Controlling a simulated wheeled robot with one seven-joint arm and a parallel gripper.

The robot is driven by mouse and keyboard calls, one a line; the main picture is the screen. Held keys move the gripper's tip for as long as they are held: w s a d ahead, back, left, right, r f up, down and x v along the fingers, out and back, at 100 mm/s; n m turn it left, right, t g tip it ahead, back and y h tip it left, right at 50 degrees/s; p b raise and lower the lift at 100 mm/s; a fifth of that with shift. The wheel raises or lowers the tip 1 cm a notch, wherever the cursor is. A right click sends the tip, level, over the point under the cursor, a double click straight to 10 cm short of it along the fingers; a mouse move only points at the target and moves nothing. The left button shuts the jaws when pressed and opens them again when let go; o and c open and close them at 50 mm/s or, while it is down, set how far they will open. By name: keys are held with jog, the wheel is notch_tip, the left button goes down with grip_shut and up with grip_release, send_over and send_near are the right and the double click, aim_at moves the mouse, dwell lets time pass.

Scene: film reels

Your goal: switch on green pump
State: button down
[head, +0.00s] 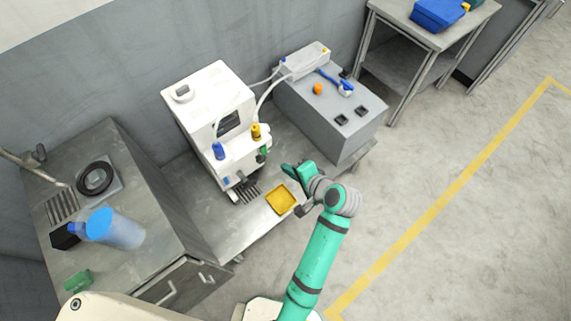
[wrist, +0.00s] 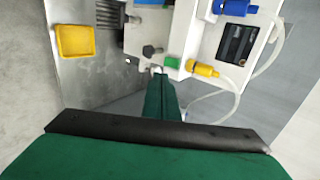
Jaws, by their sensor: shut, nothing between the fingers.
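A white machine (head: 205,110) stands on the metal bench and carries a blue fitting (head: 218,151), a yellow fitting (head: 256,132) and a small green part (head: 263,150). In the wrist view the green part (wrist: 172,62) sits on the machine's white front, between a black knob (wrist: 150,51) and the yellow fitting (wrist: 203,69). My gripper (head: 286,169) is shut and empty, in front of the machine at the right. In the wrist view its fingertips (wrist: 159,76) appear just below the green part; I cannot tell whether they touch it. A switch itself is not clearly visible.
A yellow tray (head: 281,199) lies on the bench beside my gripper. A grey box (head: 330,110) with an orange knob stands right of the machine. Clear tubes (head: 262,95) run behind the fittings. A metal counter (head: 165,215) with a blue-lidded jug is at the left.

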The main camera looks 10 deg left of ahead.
send_near(265, 153)
jog(key=f+x, duration=0.1)
jog(key=x, duration=0.3)
jog(key=shift+w+a, duration=0.45)
jog(key=shift+a, duration=0.15)
